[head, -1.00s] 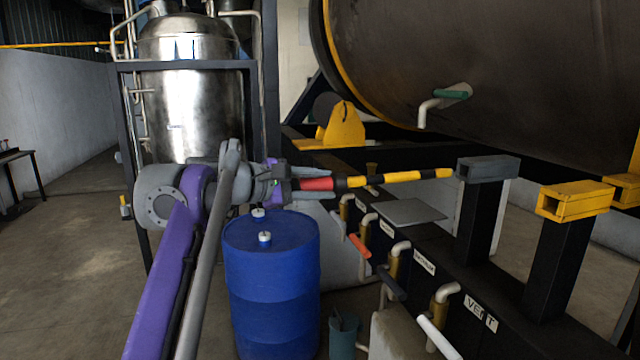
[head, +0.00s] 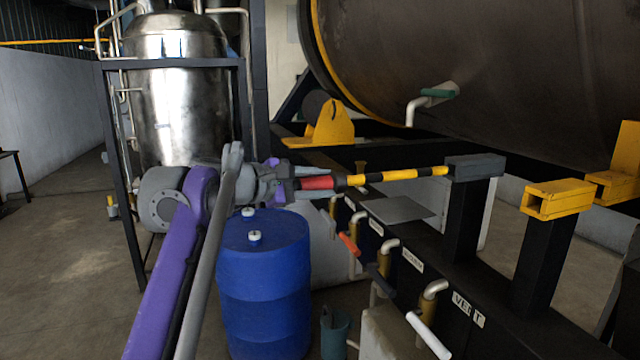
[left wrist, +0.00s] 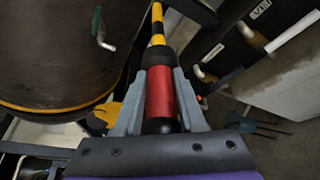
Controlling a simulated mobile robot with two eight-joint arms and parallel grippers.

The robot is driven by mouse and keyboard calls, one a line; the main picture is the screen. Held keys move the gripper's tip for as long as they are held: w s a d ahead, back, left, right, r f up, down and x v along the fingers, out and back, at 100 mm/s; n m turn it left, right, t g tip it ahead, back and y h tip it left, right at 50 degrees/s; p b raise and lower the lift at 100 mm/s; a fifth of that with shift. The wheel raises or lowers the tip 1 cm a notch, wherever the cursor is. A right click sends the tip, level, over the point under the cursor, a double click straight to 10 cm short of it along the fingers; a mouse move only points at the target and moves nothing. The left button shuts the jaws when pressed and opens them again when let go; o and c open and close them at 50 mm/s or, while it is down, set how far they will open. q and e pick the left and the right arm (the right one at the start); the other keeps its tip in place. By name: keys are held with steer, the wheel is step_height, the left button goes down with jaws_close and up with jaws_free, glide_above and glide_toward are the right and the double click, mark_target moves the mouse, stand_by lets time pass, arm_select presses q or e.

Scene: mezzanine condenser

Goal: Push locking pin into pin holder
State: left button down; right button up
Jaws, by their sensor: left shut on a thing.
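The locking pin has a red handle (head: 317,183) and a yellow-and-black striped rod (head: 400,175). It lies roughly level, its tip pointing right. My left gripper (head: 288,182) is shut on the red handle. In the left wrist view, its two grey fingers (left wrist: 162,82) sit on either side of the handle (left wrist: 160,95), with the striped rod (left wrist: 157,25) running away from them. A grey hollow block (head: 476,167) on a black post, seemingly the pin holder, is at the rod's tip. The tip meets or overlaps its left end; I cannot tell if it is inside. My right gripper is out of view.
A yellow hollow block (head: 556,199) on another black post stands right of the grey one. The large dark cylinder (head: 480,80) hangs above. Valves with pipes (head: 430,300) line the black frame below. A blue drum (head: 264,285) stands under my left arm.

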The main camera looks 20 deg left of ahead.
mark_target(386, 175)
arm_select(q)
steer(key=shift+d+r, duration=0.1)
steer(key=shift+d, duration=0.05)
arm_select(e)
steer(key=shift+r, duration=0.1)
arm_select(q)
steer(key=shift+w+d+p, duration=0.3)
steer(key=shift+w+d, duration=0.2)
steer(key=shift+d, duration=0.2)
steer(key=shift+w+d+p, duration=0.25)
steer(key=shift+w+d, duration=0.25)
steer(key=shift+d, duration=0.15)
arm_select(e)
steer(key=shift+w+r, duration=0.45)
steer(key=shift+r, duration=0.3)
arm_select(q)
steer(key=shift+d, duration=0.15)
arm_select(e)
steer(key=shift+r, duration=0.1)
